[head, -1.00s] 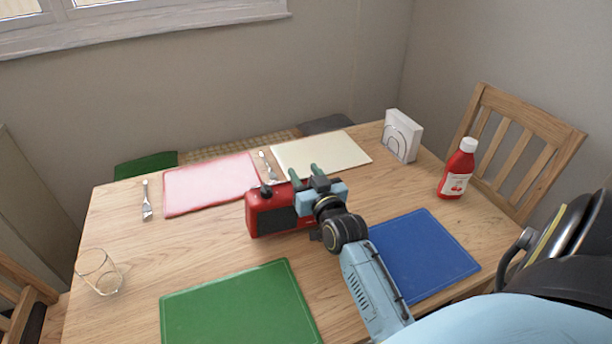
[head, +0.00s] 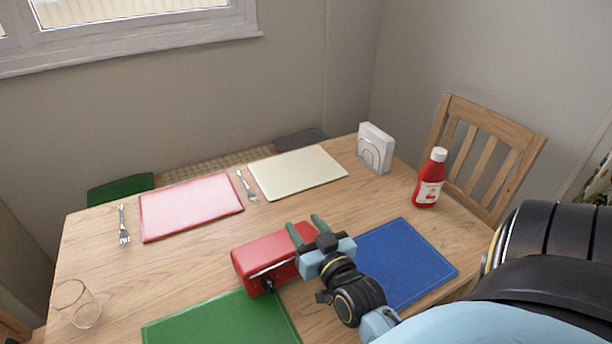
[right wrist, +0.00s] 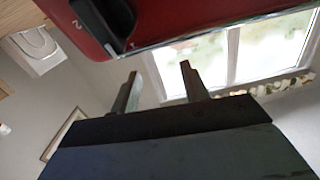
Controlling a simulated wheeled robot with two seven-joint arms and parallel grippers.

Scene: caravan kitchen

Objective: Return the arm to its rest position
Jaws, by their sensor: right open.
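My right gripper (head: 306,227) is open over the table, at the right end of a red radio-like box (head: 268,260). The box shows a plain red face upward and a metallic strip and dark knob on its near edge. I cannot tell whether the fingers touch it, as the gripper hides its right end. In the right wrist view, the open gripper (right wrist: 160,72) has nothing between its fingers, and the red box (right wrist: 180,18) fills the top. My right arm reaches in from the lower right. My left gripper is not in view.
The wooden table (head: 200,270) holds a green mat (head: 225,322), blue mat (head: 410,260), pink mat (head: 190,207) and cream mat (head: 298,172). A glass (head: 77,305), ketchup bottle (head: 430,180), napkin holder (head: 375,147) and forks stand or lie around. A chair (head: 490,150) is at right.

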